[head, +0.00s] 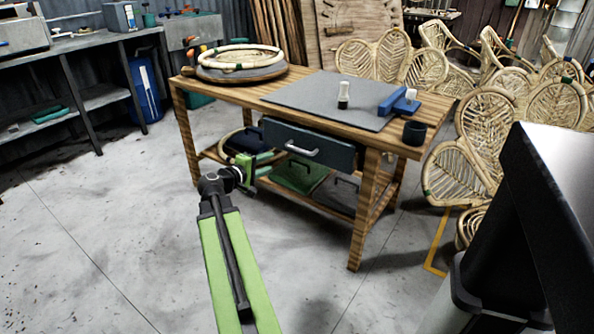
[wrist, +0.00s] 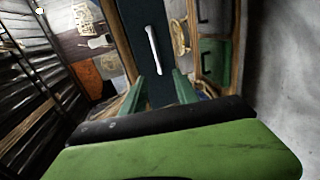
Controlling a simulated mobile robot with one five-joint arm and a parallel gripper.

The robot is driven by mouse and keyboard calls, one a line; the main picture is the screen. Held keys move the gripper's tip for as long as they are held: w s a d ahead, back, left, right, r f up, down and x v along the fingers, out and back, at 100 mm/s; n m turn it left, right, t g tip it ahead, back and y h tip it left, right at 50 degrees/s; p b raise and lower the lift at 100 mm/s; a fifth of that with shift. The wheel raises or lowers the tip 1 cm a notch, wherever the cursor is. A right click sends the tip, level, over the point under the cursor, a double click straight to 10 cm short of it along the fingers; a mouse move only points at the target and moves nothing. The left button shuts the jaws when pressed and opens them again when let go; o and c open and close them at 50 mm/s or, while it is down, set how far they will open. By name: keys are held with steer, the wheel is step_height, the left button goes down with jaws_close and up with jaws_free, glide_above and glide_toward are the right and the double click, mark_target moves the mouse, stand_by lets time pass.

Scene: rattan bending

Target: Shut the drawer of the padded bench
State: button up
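The wooden bench (head: 235,98) with a grey pad (head: 300,92) on its top stands in the middle of the head view. Its dark blue-grey drawer (head: 338,157) has a pale bar handle (head: 302,149) and appears to stand out a little from under the top. In the wrist view the drawer front (wrist: 140,30) and its handle (wrist: 153,50) lie ahead. My gripper (head: 252,174) is left of the drawer in the head view, below the bench top. Its green fingers (wrist: 158,88) are spread, with nothing seen between them. Contact with the drawer cannot be told.
On the bench are a rattan ring stack (head: 240,64), a bottle (head: 344,95), a blue tool (head: 397,102) and a dark cup (head: 414,133). Green and dark bins (head: 300,175) sit on the lower shelf. Rattan chairs (head: 478,150) crowd the right. Open floor (head: 110,220) lies left.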

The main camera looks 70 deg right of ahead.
mark_target(296, 150)
steer(key=b+x, duration=0.1)
steer(key=x, duration=0.5)
steer(key=b+x, duration=0.1)
steer(key=x, duration=0.5)
steer(key=b+x, duration=0.1)
steer(key=x, duration=0.5)
steer(key=shift+s+r, duration=0.25)
steer(key=shift+r, duration=0.05)
jaws_close()
stand_by(0.5)
